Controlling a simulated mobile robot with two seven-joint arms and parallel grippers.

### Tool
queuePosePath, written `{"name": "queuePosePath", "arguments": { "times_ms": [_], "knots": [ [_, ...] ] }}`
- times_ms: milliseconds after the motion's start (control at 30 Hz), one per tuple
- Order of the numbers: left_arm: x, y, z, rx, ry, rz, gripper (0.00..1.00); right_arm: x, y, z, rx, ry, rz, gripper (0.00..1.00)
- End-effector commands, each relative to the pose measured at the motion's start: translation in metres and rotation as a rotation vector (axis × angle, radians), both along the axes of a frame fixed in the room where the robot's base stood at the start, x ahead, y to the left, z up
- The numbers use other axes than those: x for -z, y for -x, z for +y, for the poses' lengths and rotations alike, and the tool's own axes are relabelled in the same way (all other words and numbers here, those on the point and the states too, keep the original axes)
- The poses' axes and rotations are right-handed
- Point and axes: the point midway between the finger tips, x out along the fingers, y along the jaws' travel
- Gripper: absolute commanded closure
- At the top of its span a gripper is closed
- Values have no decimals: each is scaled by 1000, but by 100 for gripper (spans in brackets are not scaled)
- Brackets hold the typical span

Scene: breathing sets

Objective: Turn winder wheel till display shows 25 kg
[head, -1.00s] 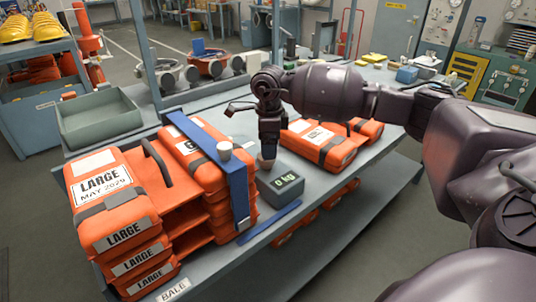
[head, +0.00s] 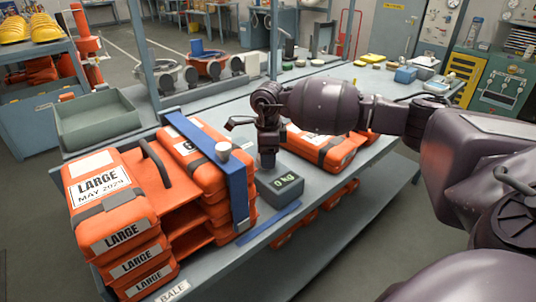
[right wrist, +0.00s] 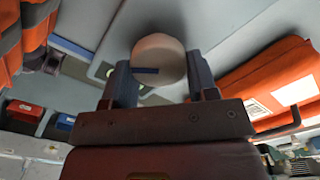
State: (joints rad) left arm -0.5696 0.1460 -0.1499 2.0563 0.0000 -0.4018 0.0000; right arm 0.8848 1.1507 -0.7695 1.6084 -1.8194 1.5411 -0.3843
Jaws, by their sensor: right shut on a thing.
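My right gripper (head: 267,160) points down just behind the grey display box (head: 282,188), which reads "0 kg". In the right wrist view, my right gripper (right wrist: 165,85) is shut on a round cream knob with a dark blue mark, which I take for the winder wheel (right wrist: 158,58). The fingers stand on either side of it. In the head view the gripper mostly hides this wheel. A blue strap (head: 238,190) runs over the stacked orange cases (head: 188,165), with a small white cylinder (head: 222,151) on it. My left gripper is not in view.
The cases stand on a grey-blue bench (head: 275,235). More orange cases (head: 325,150) lie behind the display box. A blue strip (head: 270,224) lies at the bench's front edge. A green-grey tray (head: 97,120) stands at the left, and a post rises behind the cases.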

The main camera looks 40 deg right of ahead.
Motion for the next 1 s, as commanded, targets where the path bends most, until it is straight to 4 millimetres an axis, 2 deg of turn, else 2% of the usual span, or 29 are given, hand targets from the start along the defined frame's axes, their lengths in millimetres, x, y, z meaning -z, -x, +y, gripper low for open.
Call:
{"name": "queuePosePath", "arguments": {
  "times_ms": [267, 467, 833, 1000],
  "knots": [
    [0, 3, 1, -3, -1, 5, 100, -1, 0, 0, 27, 1, -1, 70],
    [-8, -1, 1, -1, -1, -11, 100, -3, 1, 1, 119, 0, -3, 70],
    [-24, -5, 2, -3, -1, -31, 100, -4, 2, 2, 441, -2, -3, 70],
    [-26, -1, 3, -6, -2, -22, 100, -4, 2, 3, 597, -1, -2, 70]
  ]
}}
